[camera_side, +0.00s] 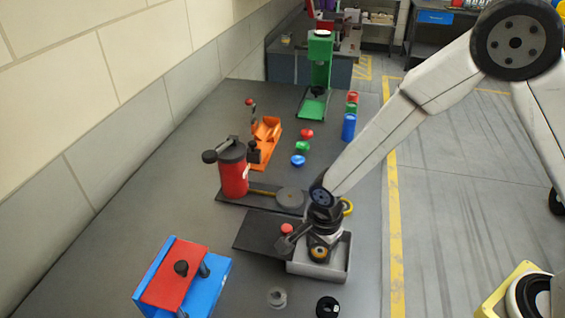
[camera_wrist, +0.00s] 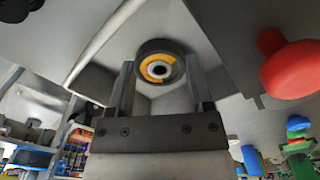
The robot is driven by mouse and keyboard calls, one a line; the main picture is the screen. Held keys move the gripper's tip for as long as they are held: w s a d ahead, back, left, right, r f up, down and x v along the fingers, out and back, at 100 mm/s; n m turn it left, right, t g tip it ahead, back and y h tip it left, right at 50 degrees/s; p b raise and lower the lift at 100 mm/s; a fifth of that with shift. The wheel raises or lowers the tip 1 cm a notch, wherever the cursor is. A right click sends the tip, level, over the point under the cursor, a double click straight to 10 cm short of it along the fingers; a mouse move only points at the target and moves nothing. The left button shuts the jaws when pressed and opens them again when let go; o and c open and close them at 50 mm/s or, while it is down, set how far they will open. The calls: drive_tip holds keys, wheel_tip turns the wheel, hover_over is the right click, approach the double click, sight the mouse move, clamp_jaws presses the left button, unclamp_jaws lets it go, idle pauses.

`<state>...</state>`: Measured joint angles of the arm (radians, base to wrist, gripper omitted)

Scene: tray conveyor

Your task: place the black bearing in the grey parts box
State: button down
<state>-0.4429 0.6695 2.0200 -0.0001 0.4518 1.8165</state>
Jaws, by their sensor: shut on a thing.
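My gripper (camera_wrist: 160,85) is shut on an orange-faced bearing (camera_wrist: 160,47) with a black outer rim and a pale centre. In the side view this bearing (camera_side: 319,253) is between the fingertips, inside or just over the grey parts box (camera_side: 322,274). I cannot tell whether it touches the box floor. The box's pale walls also show behind the bearing in the wrist view (camera_wrist: 92,55). An all-black bearing (camera_side: 327,307) lies on the table in front of the box. My wrist hides part of the box.
A grey bearing (camera_side: 277,298) lies left of the black one. A dark plate with a red knob (camera_side: 287,229) stands beside the box. A red press (camera_side: 233,170), a blue-and-red fixture (camera_side: 180,278) and an orange fixture (camera_side: 266,137) stand to the left.

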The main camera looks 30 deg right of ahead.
sight(320, 250)
drive_tip(key=shift+f, duration=0.2)
unclamp_jaws()
drive_tip(key=shift+r, duration=0.1)
wheel_tip(320, 250, up, 12)
idle(1.1)
idle(0.5)
